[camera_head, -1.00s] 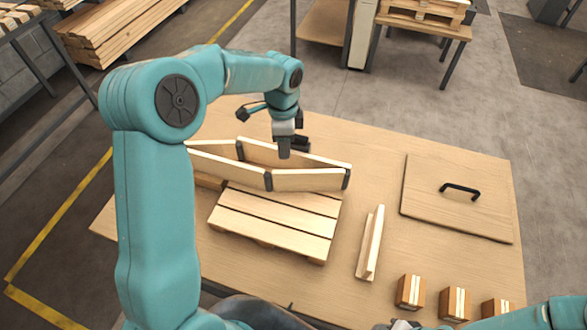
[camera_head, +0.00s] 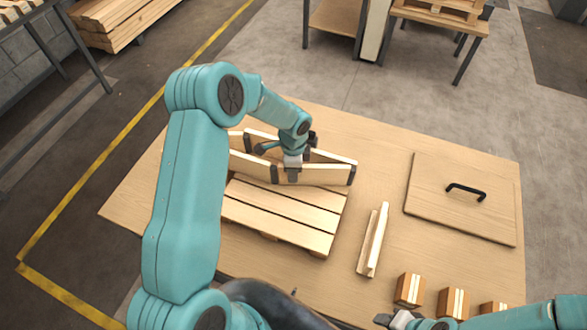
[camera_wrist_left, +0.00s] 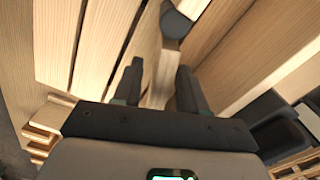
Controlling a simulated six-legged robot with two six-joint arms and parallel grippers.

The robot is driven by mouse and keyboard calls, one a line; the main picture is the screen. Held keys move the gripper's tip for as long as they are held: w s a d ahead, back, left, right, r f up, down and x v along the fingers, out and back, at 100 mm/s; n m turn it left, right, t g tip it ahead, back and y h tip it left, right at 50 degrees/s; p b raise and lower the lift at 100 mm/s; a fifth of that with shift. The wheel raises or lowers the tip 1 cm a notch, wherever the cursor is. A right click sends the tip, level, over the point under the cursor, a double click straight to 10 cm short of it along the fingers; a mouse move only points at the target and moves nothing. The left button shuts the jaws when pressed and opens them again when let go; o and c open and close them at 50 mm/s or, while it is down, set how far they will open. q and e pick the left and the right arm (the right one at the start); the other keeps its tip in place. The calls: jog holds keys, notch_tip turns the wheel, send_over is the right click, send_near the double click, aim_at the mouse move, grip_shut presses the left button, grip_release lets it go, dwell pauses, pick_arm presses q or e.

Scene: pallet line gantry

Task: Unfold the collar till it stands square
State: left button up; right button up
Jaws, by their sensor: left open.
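The collar (camera_head: 325,174) is a ring of pale hinged boards with dark hinges, partly folded into a narrow, slanted shape. It stands on edge at the back of the slatted pallet (camera_head: 285,213). My left gripper (camera_head: 292,174) is open at the collar's near long board, right of its dark middle hinge. One finger shows in front of that board. In the left wrist view, its two dark fingers (camera_wrist_left: 160,85) are apart, with collar boards (camera_wrist_left: 215,35) and a hinge close by; contact is unclear. My right gripper (camera_head: 388,321) is only partly seen at the bottom edge.
A lid with a black handle (camera_head: 420,205) lies at the table's right. Several small wooden blocks (camera_head: 409,289) line the near right edge. Bare table (camera_head: 375,150) lies behind and right of the collar.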

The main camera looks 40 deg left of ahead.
pick_arm(q)
jog(key=shift+f, duration=0.6)
pick_arm(e)
jog(key=shift+s+r, duration=0.1)
jog(key=shift+s, duration=0.05)
pick_arm(q)
grip_shut()
